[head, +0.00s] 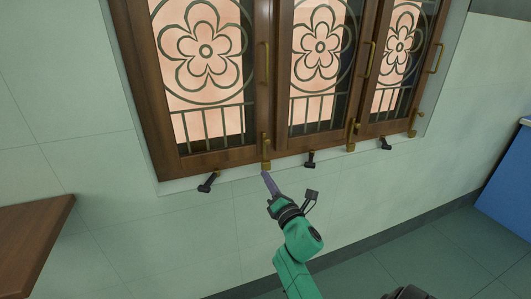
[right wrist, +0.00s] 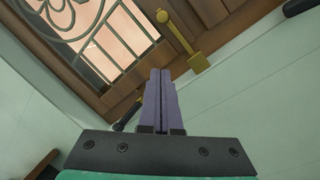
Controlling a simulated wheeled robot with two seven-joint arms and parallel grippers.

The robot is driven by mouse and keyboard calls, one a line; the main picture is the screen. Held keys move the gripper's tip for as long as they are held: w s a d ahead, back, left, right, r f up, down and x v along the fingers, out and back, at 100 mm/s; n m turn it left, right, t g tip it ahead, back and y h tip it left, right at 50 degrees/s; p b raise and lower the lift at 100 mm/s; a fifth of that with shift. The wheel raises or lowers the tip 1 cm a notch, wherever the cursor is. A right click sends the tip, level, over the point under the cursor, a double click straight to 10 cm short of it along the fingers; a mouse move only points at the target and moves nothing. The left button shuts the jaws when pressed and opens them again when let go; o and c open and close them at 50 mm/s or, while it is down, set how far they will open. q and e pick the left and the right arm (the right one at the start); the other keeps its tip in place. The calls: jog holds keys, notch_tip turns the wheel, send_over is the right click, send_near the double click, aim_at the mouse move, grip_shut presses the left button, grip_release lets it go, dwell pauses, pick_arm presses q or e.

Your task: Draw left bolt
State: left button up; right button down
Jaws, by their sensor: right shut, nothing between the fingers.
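The left bolt (head: 266,152) is a small brass piece upright at the lower right corner of the left window sash (head: 215,160). In the right wrist view it shows as a brass rod with a square foot (right wrist: 198,62), above and right of the fingertips. My right gripper (head: 267,177), with purple fingers, is just below the bolt in the head view. Its fingers (right wrist: 160,75) are together with nothing between them. They look apart from the bolt, though the exact gap is hard to judge. My left gripper is not in view.
Two more brass bolts, the middle one (head: 351,135) and the right one (head: 413,122), sit on the window's lower edge. Black stays (head: 207,182) stick out below the frame. A brown wooden top (head: 30,235) is at lower left, a blue bench (head: 508,180) at right.

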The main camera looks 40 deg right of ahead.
aim_at(266, 140)
jog(key=w+d+r+p, duration=0.1)
jog(key=w, duration=0.1)
jog(key=w+d+r+p, duration=0.1)
jog(key=w+d, duration=0.1)
jog(key=w+d+r, duration=0.1)
jog(key=w+r, duration=0.1)
jog(key=shift+w+d+p, duration=0.25)
jog(key=shift+d+p, duration=0.15)
notch_tip(266, 140, up, 5)
jog(key=p, duration=0.3)
jog(key=shift+f+p, duration=0.15)
jog(key=shift+p, duration=0.15)
jog(key=shift+f, duration=0.1)
